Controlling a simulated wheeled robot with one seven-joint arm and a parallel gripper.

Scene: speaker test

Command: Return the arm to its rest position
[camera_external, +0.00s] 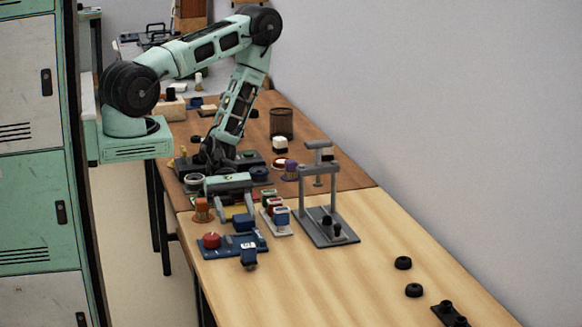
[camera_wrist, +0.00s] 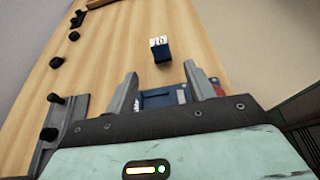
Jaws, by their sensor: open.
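My gripper (camera_external: 237,210) reaches down over the wooden table, with its two fingers apart and nothing seen between them. In the wrist view, the open fingers (camera_wrist: 160,72) point toward a blue panel (camera_wrist: 160,98) with a red knob (camera_external: 211,240). The arm comes from a green mount on the left and bends down from a high elbow. A small blue block (camera_external: 248,257) with a white marked top stands at the panel's front edge. In the wrist view this block (camera_wrist: 161,52) is beyond the fingertips. Contact between fingers and panel cannot be told.
A grey press-like stand (camera_external: 338,238) is right of my gripper. A tray of coloured stamps (camera_external: 277,228) and an orange piece (camera_external: 202,210) are close by. A mesh cup (camera_external: 281,123) stands behind. Black round pieces (camera_external: 403,263) lie front right. The light table's front middle is clear.

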